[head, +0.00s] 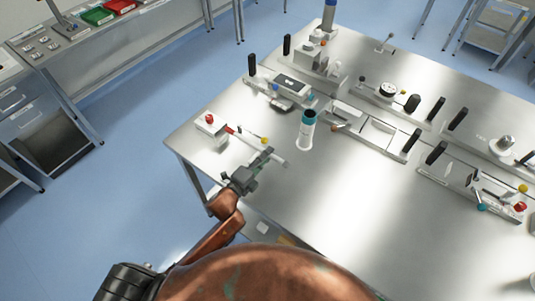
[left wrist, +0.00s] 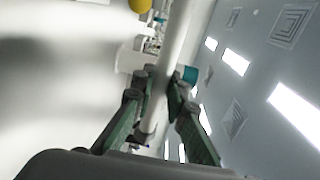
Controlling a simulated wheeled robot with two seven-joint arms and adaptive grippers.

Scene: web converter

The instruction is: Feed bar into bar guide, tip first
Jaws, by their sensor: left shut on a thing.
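My left gripper (head: 264,158) is over the near left part of the steel table and is shut on a pale, slender bar (head: 279,161). In the head view the bar slants from a red part at upper left to a whitish end at lower right, past the fingers. In the left wrist view the bar (left wrist: 175,45) runs between the two green fingers (left wrist: 160,95), which touch it from both sides. A small white block with a red knob (head: 210,120) is near the bar's upper-left end. I cannot tell which fixture is the bar guide. My right gripper is out of view.
Fixtures with black handles (head: 411,140) line the table's far side. The steel table top (head: 370,215) is clear at the front middle. Its left edge is close to my left arm.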

